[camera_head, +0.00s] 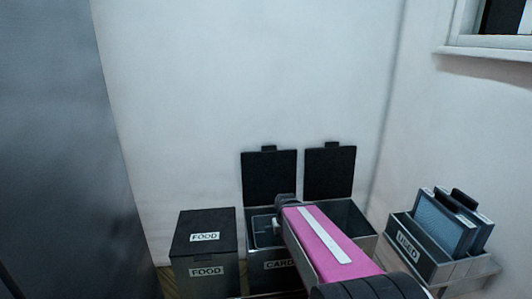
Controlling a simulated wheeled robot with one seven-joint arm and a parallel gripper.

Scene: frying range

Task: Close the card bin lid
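The card bin (264,266) stands in the middle, with a white "CARD" label partly covered by my arm. Its dark lid (269,176) is open and stands upright against the wall behind the bin. My gripper (278,222) is over the right part of the card bin's opening, in front of and below the raised lid. The far end of my arm is dark and small here, and I cannot tell whether the fingers are open or shut. I see nothing held.
The food bin (205,271) on the left has its lid shut. A third bin (357,222) on the right has its lid (330,172) raised too, its front hidden by my arm. A "USED" box (408,244) holding filter-like panels stands further right. A grey panel (60,150) borders the left.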

